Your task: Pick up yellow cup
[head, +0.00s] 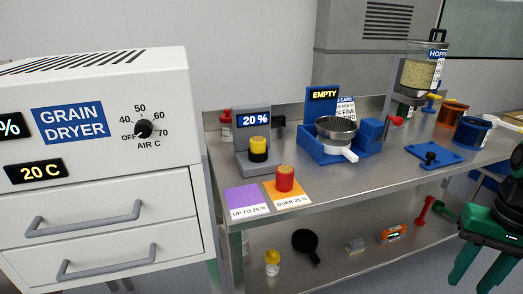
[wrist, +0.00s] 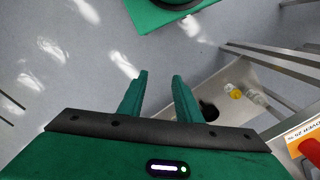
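A small yellow cup-like piece (head: 258,146) sits upright with a black part below it on the grey "20 %" meter (head: 254,163) on the steel bench. A second yellow-topped piece (head: 272,257) stands on the lower shelf; a small yellow thing there also shows in the wrist view (wrist: 235,93). I cannot tell which of the two is the yellow cup. My green gripper (head: 482,272) is at the lower right in the head view, well away from both. In the wrist view its fingers (wrist: 159,78) are apart with nothing between them.
A red cup (head: 285,180) stands on the orange card (head: 291,198), beside the purple card (head: 246,202). The white grain dryer (head: 100,160) is at left. A blue scale with a bowl (head: 336,129) is further back. The lower shelf holds a black paddle (head: 306,244).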

